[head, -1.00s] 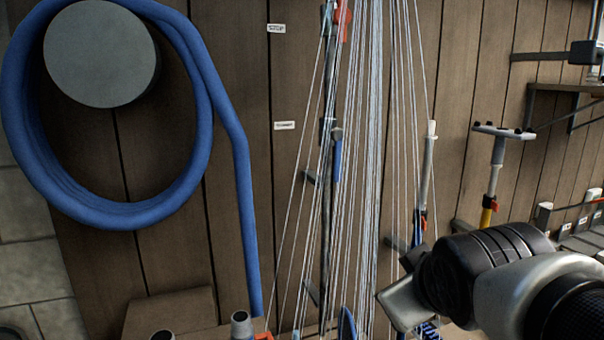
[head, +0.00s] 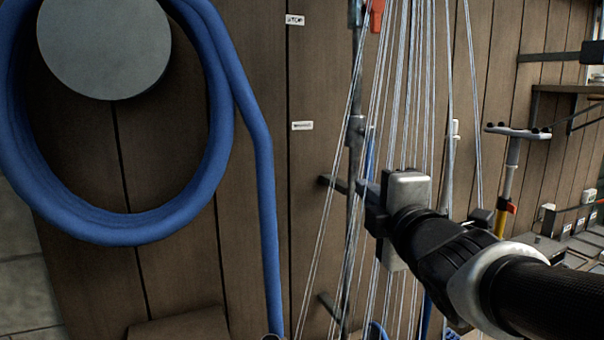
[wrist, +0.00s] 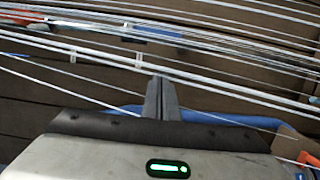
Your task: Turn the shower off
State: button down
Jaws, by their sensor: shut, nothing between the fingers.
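Thin white streams of water (head: 412,60) run down in front of the wooden wall, so the shower is on. A vertical grey pipe (head: 356,140) stands among them, with a red part (head: 377,14) at its top, cut by the frame edge. I cannot tell whether that is the shower's handle. My gripper (head: 368,205) is among the streams, beside the pipe and well below the red part. I cannot tell whether it touches the pipe. In the wrist view its fingers (wrist: 161,95) are together and empty, with streams crossing beyond them.
A blue hose (head: 255,150) hangs around a grey disc (head: 104,45) at the left. A small white label (head: 295,20) is on the wall. Tools with a yellow handle (head: 500,220) and a shelf (head: 575,89) are at the right.

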aim_at(365, 173)
jog(key=shift+w+d+p, duration=0.4)
jog(key=shift+w+p, duration=0.05)
jog(key=shift+w, duration=1.45)
jog(key=shift+w+d+p, duration=0.35)
jog(key=shift+w+p, duration=0.1)
jog(key=shift+w, duration=1.45)
jog(key=shift+w+d+p, duration=0.4)
jog(key=shift+w+p, duration=0.05)
jog(key=shift+w, duration=1.45)
jog(key=shift+w+f, duration=0.1)
